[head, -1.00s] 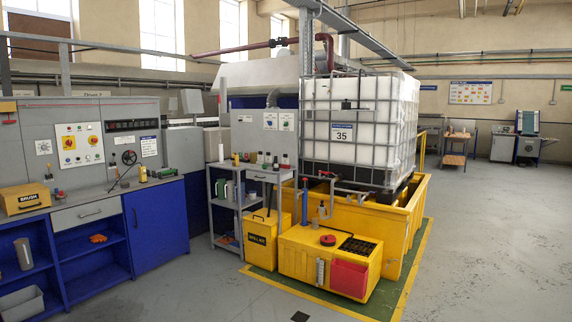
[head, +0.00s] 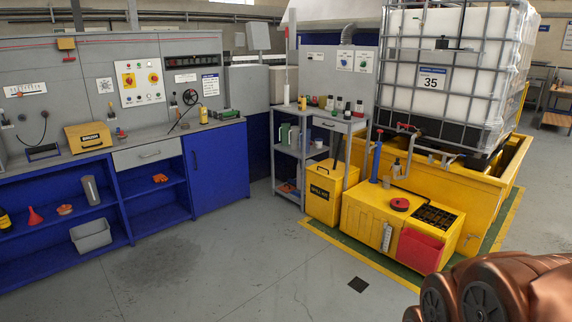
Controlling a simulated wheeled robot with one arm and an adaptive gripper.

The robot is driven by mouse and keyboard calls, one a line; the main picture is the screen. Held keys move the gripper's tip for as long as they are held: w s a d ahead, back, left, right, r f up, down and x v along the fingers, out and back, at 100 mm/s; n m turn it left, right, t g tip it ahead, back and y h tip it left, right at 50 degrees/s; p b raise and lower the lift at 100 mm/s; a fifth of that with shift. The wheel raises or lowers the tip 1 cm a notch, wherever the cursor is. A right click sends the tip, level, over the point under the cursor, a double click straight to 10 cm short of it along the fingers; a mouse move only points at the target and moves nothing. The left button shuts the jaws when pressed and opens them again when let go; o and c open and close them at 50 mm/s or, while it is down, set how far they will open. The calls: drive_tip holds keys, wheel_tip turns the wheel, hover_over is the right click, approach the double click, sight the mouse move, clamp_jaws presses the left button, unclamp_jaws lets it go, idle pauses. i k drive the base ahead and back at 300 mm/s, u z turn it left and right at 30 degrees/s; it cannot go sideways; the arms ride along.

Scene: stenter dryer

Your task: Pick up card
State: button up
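I cannot single out a loose card in the head view. Several small white notices are fixed to the grey wall panel (head: 100,60) above the workbench, one of them a white label sheet (head: 210,84) right of the yellow and red switches. A white label marked 35 (head: 432,78) is on the caged tank. A copper-coloured part of my arm shows at the bottom right corner. My gripper's fingers are not visible, and nothing is seen held.
A blue workbench (head: 218,165) with open shelves runs along the left. A grey shelf trolley (head: 312,123), yellow spill bin (head: 325,195) and yellow box (head: 385,225) stand mid-right, before the tank's yellow bund (head: 485,205). The grey floor (head: 230,265) in front is largely clear.

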sight(359, 106)
drive_tip(key=u, duration=0.25)
drive_tip(key=i, duration=2.1)
drive_tip(key=z, duration=0.5)
drive_tip(key=i, duration=3.4)
drive_tip(key=z, duration=0.1)
